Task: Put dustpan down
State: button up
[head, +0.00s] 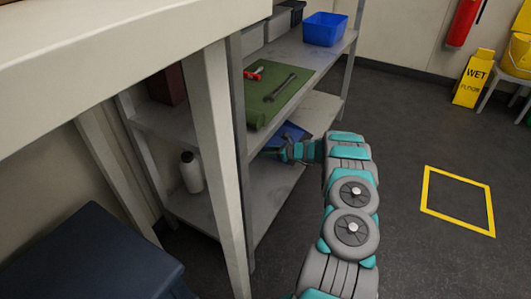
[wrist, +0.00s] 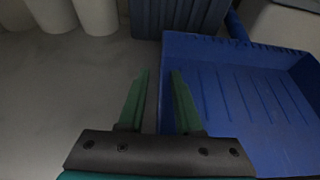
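The blue dustpan (wrist: 255,95) fills the right side of the wrist view and appears to rest on a grey shelf surface (wrist: 60,95). In the head view a small part of the dustpan (head: 291,132) shows inside the shelving unit. My gripper (wrist: 160,73) has its two green fingers apart, with clear gaps between them. The dustpan's left edge passes between the fingers in the picture, and neither finger visibly pinches it. In the head view my gripper (head: 284,152) reaches into the rack beside the dustpan; its fingertips are hard to make out there.
White cylinders (wrist: 95,15) and a dark ribbed container (wrist: 180,18) stand behind. The upper shelf holds a green mat (head: 275,92) with a wrench and a blue bin (head: 325,29). A white bottle (head: 191,172) stands lower left. A table leg (head: 213,140) stands in front.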

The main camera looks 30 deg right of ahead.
jog(key=p+v, duration=0.1)
jog(key=v, duration=1.1)
